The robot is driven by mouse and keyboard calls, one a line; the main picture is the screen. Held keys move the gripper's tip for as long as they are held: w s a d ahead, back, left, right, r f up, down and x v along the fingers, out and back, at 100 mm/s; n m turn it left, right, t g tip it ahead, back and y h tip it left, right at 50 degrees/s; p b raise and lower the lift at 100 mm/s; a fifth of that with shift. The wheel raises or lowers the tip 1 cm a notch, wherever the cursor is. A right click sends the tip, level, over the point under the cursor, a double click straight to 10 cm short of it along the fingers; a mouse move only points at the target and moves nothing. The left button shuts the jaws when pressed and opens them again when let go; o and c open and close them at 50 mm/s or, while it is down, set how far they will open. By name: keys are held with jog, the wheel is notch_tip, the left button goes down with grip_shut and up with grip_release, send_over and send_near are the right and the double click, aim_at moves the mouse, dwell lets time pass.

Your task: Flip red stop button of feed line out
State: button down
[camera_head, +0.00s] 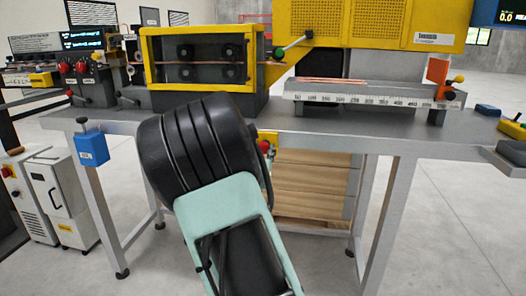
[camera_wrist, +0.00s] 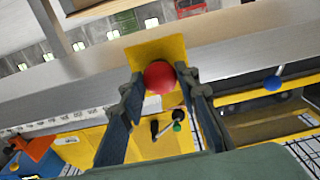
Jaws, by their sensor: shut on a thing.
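The red stop button (camera_head: 265,146) is a round red knob on a yellow plate (camera_head: 268,136) at the front edge of the workbench. In the head view it shows just right of my dark wrist, which hides part of it. In the wrist view the red button (camera_wrist: 159,77) sits in front of the yellow plate (camera_wrist: 150,52), between the fingertips of my gripper (camera_wrist: 162,84). The fingers are shut on the button, one on its left side and one on its right.
The workbench (camera_head: 320,133) carries a yellow-framed roller unit (camera_head: 203,60) and a ruled rail (camera_head: 360,92) with copper tubes. A green-tipped lever (camera_head: 290,47) stands between them. A blue box (camera_head: 91,148) hangs at the bench's left front. Open floor lies in front on the right.

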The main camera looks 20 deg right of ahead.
jog(key=c, duration=1.5)
grip_release()
jog(key=shift+s+a, duration=0.15)
jog(key=shift+s, duration=0.05)
jog(key=shift+o, duration=0.2)
jog(key=v, duration=1.2)
jog(key=shift+w+a, duration=0.1)
